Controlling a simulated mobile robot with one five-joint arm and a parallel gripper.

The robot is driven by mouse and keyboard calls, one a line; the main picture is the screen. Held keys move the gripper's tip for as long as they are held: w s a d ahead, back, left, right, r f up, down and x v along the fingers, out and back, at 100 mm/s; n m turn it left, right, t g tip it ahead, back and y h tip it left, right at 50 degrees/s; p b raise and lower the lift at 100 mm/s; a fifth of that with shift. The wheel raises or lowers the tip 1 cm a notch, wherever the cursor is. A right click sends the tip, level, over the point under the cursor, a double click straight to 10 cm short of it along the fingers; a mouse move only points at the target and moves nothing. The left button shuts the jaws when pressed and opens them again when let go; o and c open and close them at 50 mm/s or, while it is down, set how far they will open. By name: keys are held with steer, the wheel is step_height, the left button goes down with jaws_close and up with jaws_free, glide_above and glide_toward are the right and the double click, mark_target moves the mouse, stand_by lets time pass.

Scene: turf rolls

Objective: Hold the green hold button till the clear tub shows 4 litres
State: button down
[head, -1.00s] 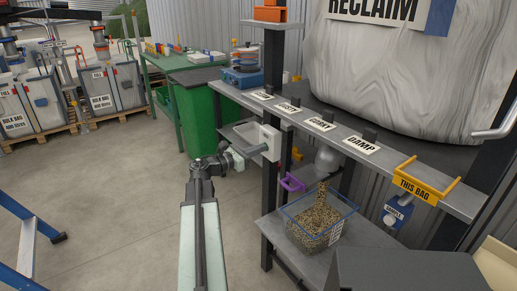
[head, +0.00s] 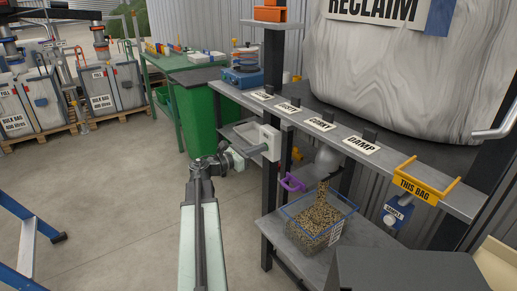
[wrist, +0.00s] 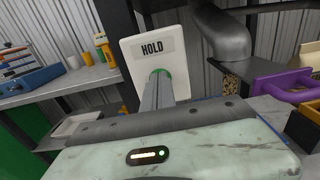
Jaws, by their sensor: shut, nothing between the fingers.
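The white HOLD plate (wrist: 152,50) is on the dark post, and it also shows in the head view (head: 270,141). A rim of the green button (wrist: 165,72) shows behind my gripper (wrist: 160,77), whose closed, empty fingers are against it. The fingers hide most of the button. The clear tub (head: 290,236) with a blue rim stands on the lower shelf in the head view. Brown grain falls in a stream into it and heaps up inside (head: 318,222). A scale label is on its front right, too small to read.
A grey spout pipe (wrist: 222,38) and a purple handle (wrist: 285,85) are right of the plate in the wrist view. The upper shelf holds signs, including DAMP (head: 362,144). A green bin (head: 205,118) stands behind. Open floor (head: 110,220) lies to the left.

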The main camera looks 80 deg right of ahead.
steer(key=shift+s, duration=0.25)
steer(key=v, duration=1.4)
steer(key=shift+w, duration=0.25)
steer(key=shift+w+f, duration=0.1)
